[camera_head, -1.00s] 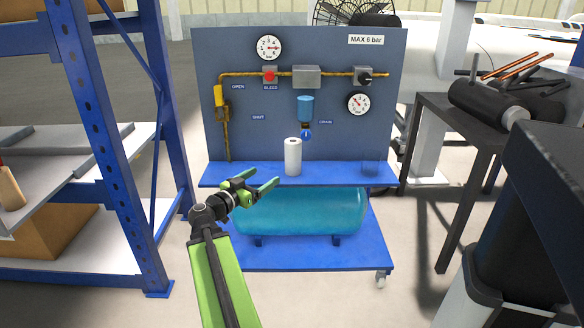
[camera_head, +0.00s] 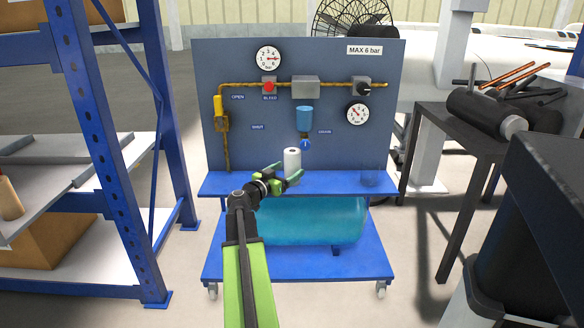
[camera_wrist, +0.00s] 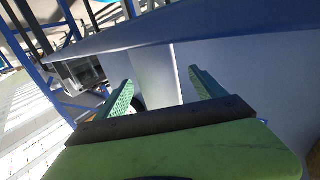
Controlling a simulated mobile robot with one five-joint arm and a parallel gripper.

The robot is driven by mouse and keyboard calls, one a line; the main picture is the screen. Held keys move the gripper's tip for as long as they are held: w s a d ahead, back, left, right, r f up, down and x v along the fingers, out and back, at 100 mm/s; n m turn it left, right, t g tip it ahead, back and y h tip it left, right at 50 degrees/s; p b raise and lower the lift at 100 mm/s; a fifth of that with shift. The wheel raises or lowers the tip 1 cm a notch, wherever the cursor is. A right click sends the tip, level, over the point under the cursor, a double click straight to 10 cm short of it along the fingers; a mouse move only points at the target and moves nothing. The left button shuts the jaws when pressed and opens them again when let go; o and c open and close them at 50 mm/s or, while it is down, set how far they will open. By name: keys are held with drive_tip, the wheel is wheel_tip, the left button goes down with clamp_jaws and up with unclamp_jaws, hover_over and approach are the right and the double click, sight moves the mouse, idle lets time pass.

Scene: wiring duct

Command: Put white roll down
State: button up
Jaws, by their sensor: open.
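The white roll (camera_head: 292,158) stands upright on the blue shelf (camera_head: 335,184) of the air panel stand. My gripper (camera_head: 288,170) is open at the roll's lower part in the head view, and its fingers hide some of that part. In the wrist view a pale upright surface, which looks like the roll (camera_wrist: 157,72), shows between the two spread green fingers of my gripper (camera_wrist: 160,76). Gaps show on both sides of it. I cannot tell how deep the roll sits between the fingers.
The grey panel (camera_head: 345,140) with gauges and a yellow pipe rises behind. A blue rack (camera_head: 95,130) is on the left, and a dark table (camera_head: 465,130) is on the right.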

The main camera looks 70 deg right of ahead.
sight(292, 163)
drive_tip(key=x, duration=0.3)
drive_tip(key=shift+a, duration=0.1)
drive_tip(key=c, duration=1.6)
drive_tip(key=shift+r+p, duration=0.5)
drive_tip(key=shift+p, duration=0.05)
drive_tip(key=shift+r+p, duration=0.5)
drive_tip(key=v, duration=1.8)
drive_tip(key=shift+f+b, duration=0.25)
drive_tip(key=shift+b, duration=0.05)
